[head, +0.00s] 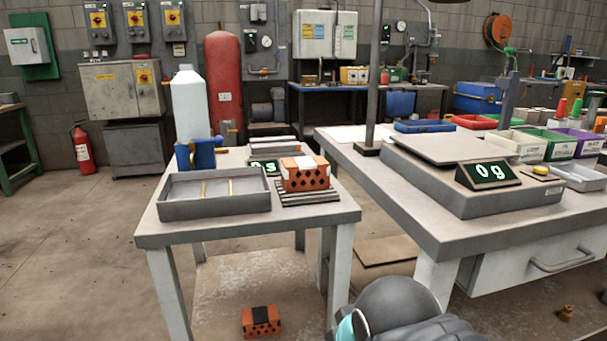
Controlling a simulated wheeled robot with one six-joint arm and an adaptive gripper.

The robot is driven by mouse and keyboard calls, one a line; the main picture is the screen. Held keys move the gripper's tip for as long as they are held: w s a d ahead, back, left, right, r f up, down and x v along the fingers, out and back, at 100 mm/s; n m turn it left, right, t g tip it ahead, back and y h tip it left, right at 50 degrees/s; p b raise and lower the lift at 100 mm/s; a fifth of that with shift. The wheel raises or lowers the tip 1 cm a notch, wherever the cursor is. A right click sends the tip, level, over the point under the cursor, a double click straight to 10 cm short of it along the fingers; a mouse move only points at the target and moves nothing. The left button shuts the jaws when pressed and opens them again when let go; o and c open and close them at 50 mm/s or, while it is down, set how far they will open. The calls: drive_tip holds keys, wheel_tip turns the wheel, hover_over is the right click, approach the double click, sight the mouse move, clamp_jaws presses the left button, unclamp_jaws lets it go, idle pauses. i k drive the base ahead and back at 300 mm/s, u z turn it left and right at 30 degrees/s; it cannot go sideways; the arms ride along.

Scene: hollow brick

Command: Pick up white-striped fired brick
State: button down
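The white-striped fired brick (306,180) is orange with dark diamond holes in its side and a white band across its top. It lies on a grey ribbed rack (310,199) at the right end of the small grey table (290,222). Nothing touches it from above. A second orange holed brick (261,322) with a black band lies low down, below the small table's front edge. Part of my arm shows at the bottom, right of the small table's leg, but my gripper is out of view.
A grey tray (215,209) and a white bottle (189,112) with a blue base stand left of the brick. A lit display (264,167) is behind it. The larger bench (400,210) with a scale reading 0 g (490,173) stands close on the right. Floor at left is clear.

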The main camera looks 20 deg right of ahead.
sight(298, 175)
drive_tip(key=z, duration=1.7)
drive_tip(key=k, duration=0.95)
drive_tip(key=u, duration=1.65)
drive_tip(key=i, duration=0.5)
drive_tip(key=z, duration=0.1)
